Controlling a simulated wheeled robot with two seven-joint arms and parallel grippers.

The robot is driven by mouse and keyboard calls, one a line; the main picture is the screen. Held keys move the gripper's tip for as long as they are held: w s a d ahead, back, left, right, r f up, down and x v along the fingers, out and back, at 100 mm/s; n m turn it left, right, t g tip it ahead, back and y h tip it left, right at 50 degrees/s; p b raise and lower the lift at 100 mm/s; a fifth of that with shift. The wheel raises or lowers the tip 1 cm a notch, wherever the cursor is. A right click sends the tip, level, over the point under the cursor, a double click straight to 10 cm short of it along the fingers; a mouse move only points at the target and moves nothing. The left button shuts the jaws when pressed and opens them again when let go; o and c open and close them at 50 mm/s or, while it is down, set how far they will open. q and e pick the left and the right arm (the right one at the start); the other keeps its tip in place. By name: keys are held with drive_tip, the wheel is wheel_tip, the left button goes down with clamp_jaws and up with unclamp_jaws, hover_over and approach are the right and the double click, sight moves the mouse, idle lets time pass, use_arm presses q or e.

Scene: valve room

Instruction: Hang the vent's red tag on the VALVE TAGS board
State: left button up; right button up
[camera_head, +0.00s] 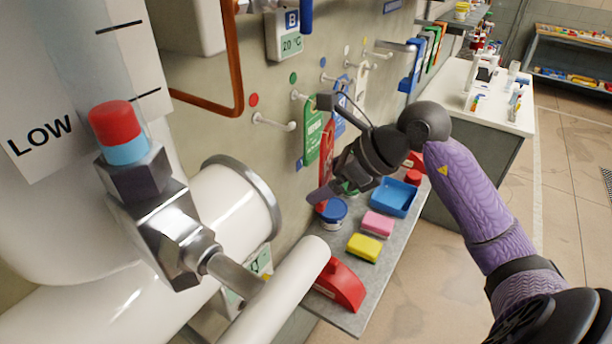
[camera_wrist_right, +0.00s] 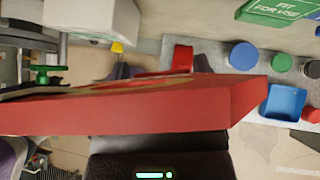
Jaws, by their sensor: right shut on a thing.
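My right gripper (camera_head: 338,183) is shut on the red tag (camera_head: 327,152), in front of the wall to the right of the empty red-dot peg. The tag fills the middle of the right wrist view (camera_wrist_right: 140,112) as a thick red slab seen nearly edge-on. The board is a pale wall panel (camera_head: 215,75) with white pegs and coloured dots; no title is readable. The peg (camera_head: 275,122) beside the red dot (camera_head: 253,99) is bare. A green tag (camera_head: 312,138) hangs at the green-dot peg and a blue tag (camera_head: 342,108) beyond it. My left gripper is out of view.
A large white pipe and metal valve with a red-and-blue cap (camera_head: 118,130) crowd the left. Below the board, a grey shelf (camera_head: 350,318) holds a blue tray (camera_head: 394,198), pink (camera_head: 377,224) and yellow (camera_head: 364,248) sponges, and a red wedge-like object (camera_head: 342,284).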

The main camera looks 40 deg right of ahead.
drive_tip(key=shift+w+a, duration=0.1)
drive_tip(key=shift+w, duration=0.05)
drive_tip(key=shift+r, duration=0.2)
drive_tip(key=shift+w+p, duration=0.1)
drive_tip(key=shift+p, duration=0.35)
drive_tip(key=shift+w+a, duration=0.15)
drive_tip(key=shift+w, duration=0.05)
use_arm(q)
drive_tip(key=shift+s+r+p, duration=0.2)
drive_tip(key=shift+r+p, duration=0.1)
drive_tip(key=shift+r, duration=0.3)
use_arm(e)
drive_tip(key=w+a+f, duration=0.1)
drive_tip(key=w+a, duration=0.1)
drive_tip(key=w, duration=0.5)
drive_tip(key=shift+a+f, duration=0.4)
drive_tip(key=o, duration=0.9)
